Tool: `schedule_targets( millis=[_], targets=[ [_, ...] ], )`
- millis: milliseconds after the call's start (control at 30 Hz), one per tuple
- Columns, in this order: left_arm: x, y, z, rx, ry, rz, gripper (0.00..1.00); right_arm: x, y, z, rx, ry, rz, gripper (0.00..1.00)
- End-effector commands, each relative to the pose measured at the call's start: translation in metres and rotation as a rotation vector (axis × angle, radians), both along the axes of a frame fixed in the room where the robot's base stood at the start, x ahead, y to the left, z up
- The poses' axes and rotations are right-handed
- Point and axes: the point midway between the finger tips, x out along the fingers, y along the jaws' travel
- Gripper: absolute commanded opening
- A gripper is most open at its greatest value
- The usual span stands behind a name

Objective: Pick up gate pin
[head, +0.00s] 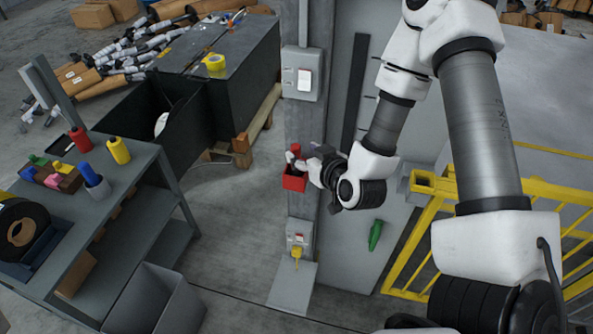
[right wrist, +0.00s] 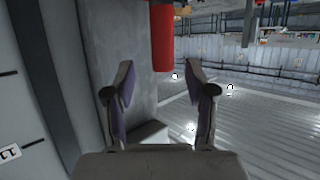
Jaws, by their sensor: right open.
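My right gripper (head: 318,162) is in front of the grey pillar, beside a small red box (head: 293,181) mounted there. In the right wrist view its two fingers (right wrist: 160,92) are spread apart with nothing between them. A red upright object (right wrist: 162,36) shows beyond the fingertips, near the top; I cannot tell whether the fingers are level with it. I cannot make out the gate pin for certain. A small yellow piece (head: 297,253) hangs at a grey switch box (head: 299,236) lower on the pillar. My left gripper is not in view.
A yellow railing (head: 430,190) stands at the right, with a green object (head: 375,234) near it. A workbench (head: 150,160) with coloured bottles is at the left, a grey bin (head: 155,300) below it. Dark crates (head: 235,95) stand behind. The floor between bench and pillar is clear.

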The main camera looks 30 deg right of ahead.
Motion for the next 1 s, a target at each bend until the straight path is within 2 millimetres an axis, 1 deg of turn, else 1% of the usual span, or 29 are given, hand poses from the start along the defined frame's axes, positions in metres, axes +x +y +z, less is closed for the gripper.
schedule_targets(
  millis=[100, 200, 300, 433, 467, 500, 567, 600, 1000],
  targets=[
    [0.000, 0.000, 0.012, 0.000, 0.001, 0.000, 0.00, 0.020, 0.002, -0.008, -0.007, 0.003, 0.004, 0.55],
    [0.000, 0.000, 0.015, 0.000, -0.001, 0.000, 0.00, 0.033, 0.000, -0.014, -0.005, 0.000, 0.002, 0.55],
    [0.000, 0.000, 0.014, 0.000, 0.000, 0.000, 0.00, 0.036, 0.000, -0.018, 0.000, 0.001, 0.001, 0.55],
    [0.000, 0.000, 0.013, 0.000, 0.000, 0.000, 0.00, 0.036, 0.000, -0.018, 0.000, 0.001, 0.001, 0.55],
    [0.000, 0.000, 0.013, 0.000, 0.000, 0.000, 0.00, 0.036, 0.000, -0.018, 0.000, 0.001, 0.001, 0.48],
    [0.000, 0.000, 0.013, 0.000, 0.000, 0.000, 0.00, 0.036, 0.000, -0.018, 0.000, 0.001, 0.001, 0.34],
    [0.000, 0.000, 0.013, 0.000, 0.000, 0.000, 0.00, 0.036, 0.000, -0.018, 0.000, 0.001, 0.001, 0.13],
    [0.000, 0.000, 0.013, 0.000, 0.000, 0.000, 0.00, 0.036, 0.000, -0.018, 0.000, 0.001, 0.001, 0.00],
    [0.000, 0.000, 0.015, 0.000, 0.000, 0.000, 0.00, 0.037, 0.000, -0.016, 0.000, 0.002, 0.001, 0.00]
  ],
)
